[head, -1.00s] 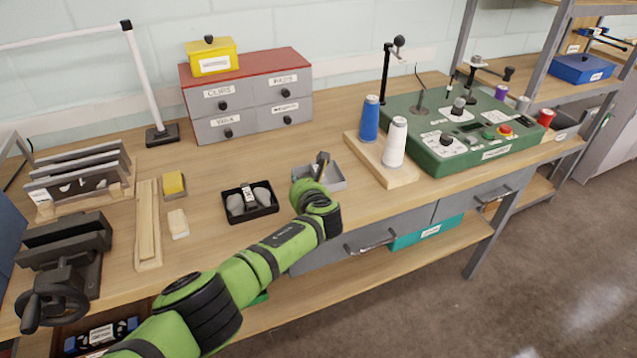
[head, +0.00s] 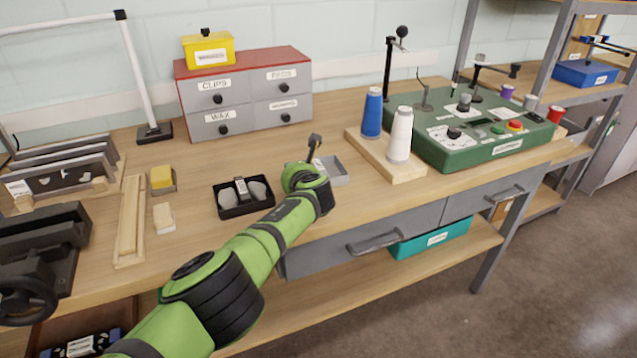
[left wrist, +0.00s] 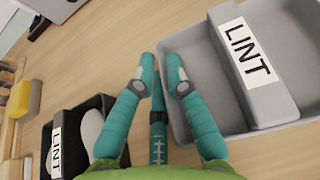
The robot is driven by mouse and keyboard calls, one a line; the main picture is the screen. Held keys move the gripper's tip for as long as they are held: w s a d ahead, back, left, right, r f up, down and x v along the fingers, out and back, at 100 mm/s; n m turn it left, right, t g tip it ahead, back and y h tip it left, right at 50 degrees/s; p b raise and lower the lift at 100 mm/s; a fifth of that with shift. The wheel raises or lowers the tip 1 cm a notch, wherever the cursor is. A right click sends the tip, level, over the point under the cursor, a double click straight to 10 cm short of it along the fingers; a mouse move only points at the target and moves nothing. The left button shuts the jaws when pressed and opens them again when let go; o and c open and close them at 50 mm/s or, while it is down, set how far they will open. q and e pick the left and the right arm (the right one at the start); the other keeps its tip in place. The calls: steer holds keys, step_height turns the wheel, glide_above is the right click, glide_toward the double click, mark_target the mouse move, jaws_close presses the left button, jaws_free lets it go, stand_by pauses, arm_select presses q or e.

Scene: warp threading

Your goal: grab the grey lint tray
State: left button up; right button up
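The grey lint tray (head: 338,175) lies on the workbench, partly hidden behind my left wrist in the head view. In the left wrist view the grey tray (left wrist: 205,95) is at the right, with a raised bar labelled LINT. My left gripper (left wrist: 160,62) has teal fingers, their tips a small gap apart with nothing between them. It is beside the tray's left wall in that view, over bare wood between the grey tray and a black tray (left wrist: 103,102). In the head view my left fingers are hidden by the wrist. My right gripper is not in view.
The black tray (head: 231,211), also labelled LINT in the wrist view, holds pale rounded things. A wooden block (head: 405,173) with blue (head: 373,113) and white (head: 400,136) spools stands right of the grey tray. A drawer cabinet (head: 246,98) stands behind. Bench wood behind the trays is clear.

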arm_select(q)
steer(key=shift+c, duration=0.4)
jaws_close()
